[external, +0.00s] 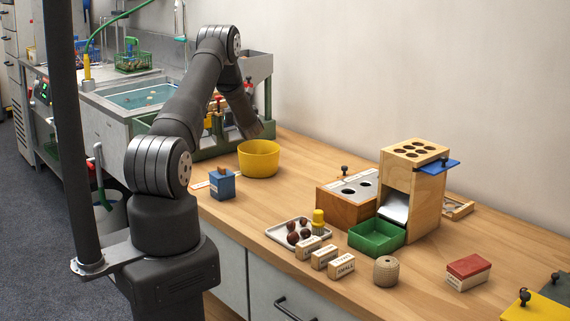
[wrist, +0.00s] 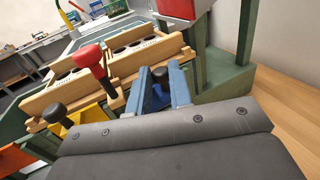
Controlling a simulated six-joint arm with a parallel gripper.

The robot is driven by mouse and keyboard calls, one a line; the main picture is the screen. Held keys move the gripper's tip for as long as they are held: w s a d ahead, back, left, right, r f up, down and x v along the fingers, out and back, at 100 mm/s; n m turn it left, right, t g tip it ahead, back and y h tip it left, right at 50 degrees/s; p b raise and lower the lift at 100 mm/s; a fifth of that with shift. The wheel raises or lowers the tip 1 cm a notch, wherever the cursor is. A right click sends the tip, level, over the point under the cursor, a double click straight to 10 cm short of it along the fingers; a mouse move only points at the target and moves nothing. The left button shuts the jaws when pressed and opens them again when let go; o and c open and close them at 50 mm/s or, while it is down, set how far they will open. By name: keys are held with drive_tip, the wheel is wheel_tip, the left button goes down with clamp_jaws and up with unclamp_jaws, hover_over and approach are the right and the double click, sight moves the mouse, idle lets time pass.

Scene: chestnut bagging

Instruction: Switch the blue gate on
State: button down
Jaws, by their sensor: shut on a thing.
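My gripper (wrist: 162,78) reaches down at the green frame in the wrist view, its two blue-grey fingers on either side of a dark knob. The knob (wrist: 158,91) sits on a blue piece that looks like the blue gate, mostly hidden between the fingers and by the dark gripper body. The gripper is shut on this knob. In the external view my arm bends down to the green frame beside the sink, and the fingertips are hidden there. Another blue plate (external: 440,166) with a black knob sticks out of the wooden tower at the right.
Left of my fingers stand a red-topped lever (wrist: 91,58) and a yellow piece with a black knob (wrist: 60,118). Wooden racks with holes (wrist: 146,52) lie just beyond.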

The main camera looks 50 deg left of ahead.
drive_tip(key=shift+r, duration=0.95)
drive_tip(key=c, duration=1.3)
unclamp_jaws()
drive_tip(key=v, duration=1.7)
drive_tip(key=shift+d, duration=0.2)
drive_tip(key=shift+s+a, duration=0.1)
drive_tip(key=x, duration=1.7)
